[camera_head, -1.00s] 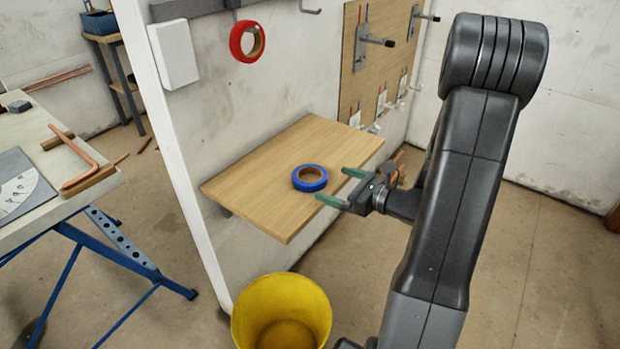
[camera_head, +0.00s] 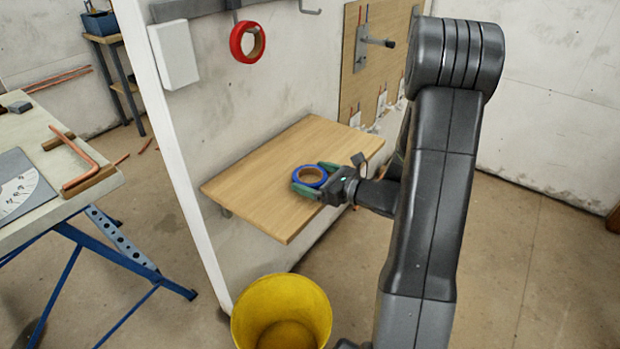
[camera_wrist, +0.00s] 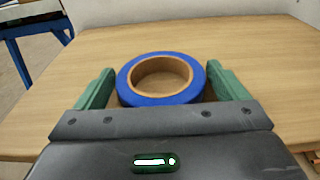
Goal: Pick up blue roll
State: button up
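The blue roll (camera_head: 310,176) lies flat on the wooden shelf (camera_head: 262,190), its brown core facing up. In the wrist view the blue roll (camera_wrist: 160,100) sits between the two green fingers of my gripper (camera_wrist: 161,85). My gripper (camera_head: 316,179) reaches in from the right at shelf height. Its fingers are spread on either side of the roll. In the wrist view a small gap shows between each finger and the roll. The part of the roll nearest the palm is close to the gripper body.
A red roll (camera_head: 247,42) hangs on the wall above the shelf. A yellow bucket (camera_head: 281,312) stands on the floor below. A white post (camera_head: 172,150) rises at the shelf's left. The left part of the shelf is bare. A workbench (camera_head: 62,150) stands at the left.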

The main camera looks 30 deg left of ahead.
jog(key=c, duration=0.6)
jog(key=shift+r, duration=0.1)
notch_tip(320, 180, up, 10)
jog(key=shift+f+p, duration=0.1)
jog(key=shift+p, duration=0.8)
